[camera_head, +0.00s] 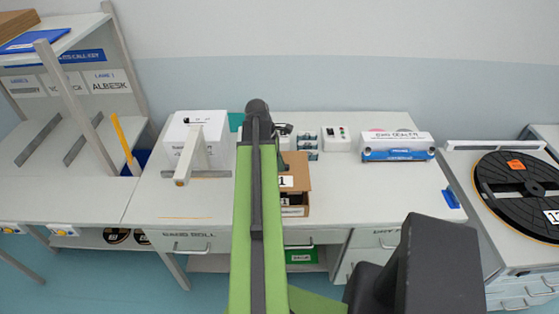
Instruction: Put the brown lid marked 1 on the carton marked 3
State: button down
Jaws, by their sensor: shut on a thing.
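A brown cardboard piece (300,169) with a white label reading 1 shows just right of my green arm on the middle bench. A lower brown front (303,211) with a second white label sits directly below it. My arm hides their left side, and I cannot tell whether they are a lid and a carton or one box. No label reading 3 is legible. My gripper is hidden behind my arm, so what it holds does not show.
A white box (188,139) stands left on the bench (375,205). A blue and white bag sealer (395,147) stands at the back right. A black reel (515,185) lies on the right station. The bench between the cardboard and the right edge is clear.

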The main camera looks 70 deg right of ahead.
aim_at(280, 174)
jog(key=shift+f, duration=0.15)
notch_tip(280, 174, down, 6)
jog(key=b, duration=0.5)
jog(key=shift+b, duration=0.4)
jog(key=shift+f+b, duration=0.95)
jog(key=shift+b, duration=0.2)
dwell(0.8)
jog(key=c, duration=1.3)
grip_release()
jog(key=p+v, duration=1.6)
jog(key=v, duration=0.1)
jog(key=shift+r+p, duration=0.2)
jog(key=shift+p, duration=0.15)
